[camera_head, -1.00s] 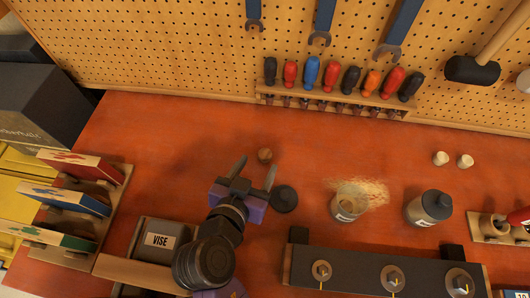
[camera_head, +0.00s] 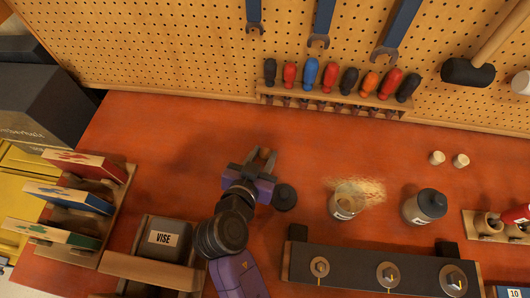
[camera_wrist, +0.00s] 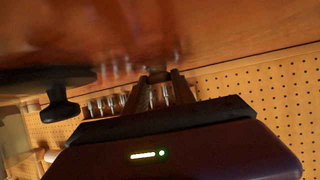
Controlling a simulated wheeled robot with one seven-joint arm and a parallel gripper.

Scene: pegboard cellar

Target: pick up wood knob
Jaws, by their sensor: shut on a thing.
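The wood knob (camera_head: 264,153) is a small brown piece, mostly hidden between the fingers of my gripper (camera_head: 262,156) above the orange-red bench. In the wrist view the knob (camera_wrist: 157,77) shows as a small brown shape between the fingertips (camera_wrist: 158,84). My gripper is shut on the knob. I cannot tell whether the knob touches the bench or is lifted off it.
A round black knob-like piece (camera_head: 285,197) stands close to the right of my gripper. A jar (camera_head: 345,205) with spilled shavings and a dark bottle (camera_head: 424,206) are farther right. A box marked VISE (camera_head: 165,238) is at lower left. Screwdrivers (camera_head: 330,75) hang behind.

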